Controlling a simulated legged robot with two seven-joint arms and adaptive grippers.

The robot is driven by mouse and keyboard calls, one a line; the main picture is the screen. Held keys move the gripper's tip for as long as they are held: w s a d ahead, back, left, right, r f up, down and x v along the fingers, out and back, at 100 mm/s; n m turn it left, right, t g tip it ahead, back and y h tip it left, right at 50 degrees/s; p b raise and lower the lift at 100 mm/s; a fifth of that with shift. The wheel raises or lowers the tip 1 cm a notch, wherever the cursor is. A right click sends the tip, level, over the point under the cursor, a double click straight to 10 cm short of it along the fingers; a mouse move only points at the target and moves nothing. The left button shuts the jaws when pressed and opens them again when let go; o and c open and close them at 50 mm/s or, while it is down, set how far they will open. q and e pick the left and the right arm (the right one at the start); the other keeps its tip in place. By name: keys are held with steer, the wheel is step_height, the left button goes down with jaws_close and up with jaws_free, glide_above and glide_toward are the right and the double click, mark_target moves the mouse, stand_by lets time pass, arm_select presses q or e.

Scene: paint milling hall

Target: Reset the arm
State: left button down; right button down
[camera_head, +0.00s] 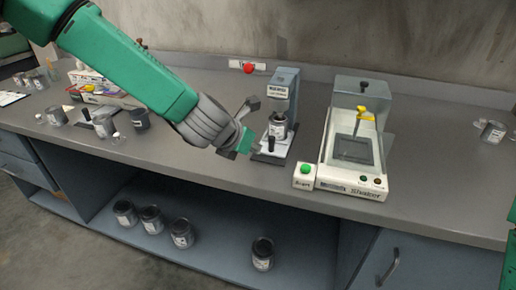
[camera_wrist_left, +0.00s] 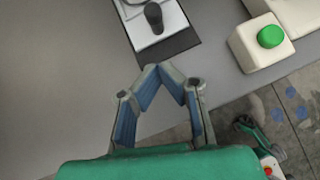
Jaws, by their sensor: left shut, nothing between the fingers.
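My left arm comes in from the upper left in the head view, and my left gripper (camera_head: 232,155) hangs over the front of the bench. In the left wrist view the gripper (camera_wrist_left: 158,70) has its fingertips together, with nothing between them. It is just in front of the base of a small grey machine (camera_head: 282,100), whose black knob (camera_wrist_left: 154,18) shows ahead of the fingers. A can sits in that machine. Of my right arm only a green piece shows at the right edge of the head view; its gripper is out of view.
A shaker (camera_head: 350,177) with a clear cover and a green start button (camera_head: 305,169) stands right of the machine. Several cans stand at the bench's left end, and one can (camera_head: 492,132) at the right. More cans (camera_head: 181,233) stand on the shelf below. The bench front right is clear.

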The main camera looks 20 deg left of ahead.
arm_select(q)
steer(key=v, duration=0.7)
steer(key=s+a+f+m+g+y, duration=0.1)
steer(key=s+a+f+m+g, duration=0.1)
steer(key=s+f+m, duration=0.65)
steer(key=s+a+f+m+g+y, duration=0.1)
steer(key=s+a+f+m+g, duration=0.15)
steer(key=f+m, duration=0.6)
steer(key=s+a+f+m+g, duration=0.1)
steer(key=s+a+f+m, duration=0.1)
steer(key=s+f+m, duration=0.2)
steer(key=s+a+f+m+g, duration=0.1)
steer(key=s+f+m, duration=0.3)
steer(key=s, duration=0.6)
steer(key=s+a+f+m+g, duration=0.1)
steer(key=s+a+f+m, duration=0.1)
steer(key=s+f+m, duration=0.2)
steer(key=s+m, duration=0.3)
steer(key=m, duration=0.1)
steer(key=shift+s+a+f+y+p, duration=0.25)
steer(key=shift+a+f+y+p, duration=0.05)
steer(key=shift+y+p, duration=0.1)
steer(key=shift+w+g, duration=0.15)
steer(key=shift+g, duration=0.1)
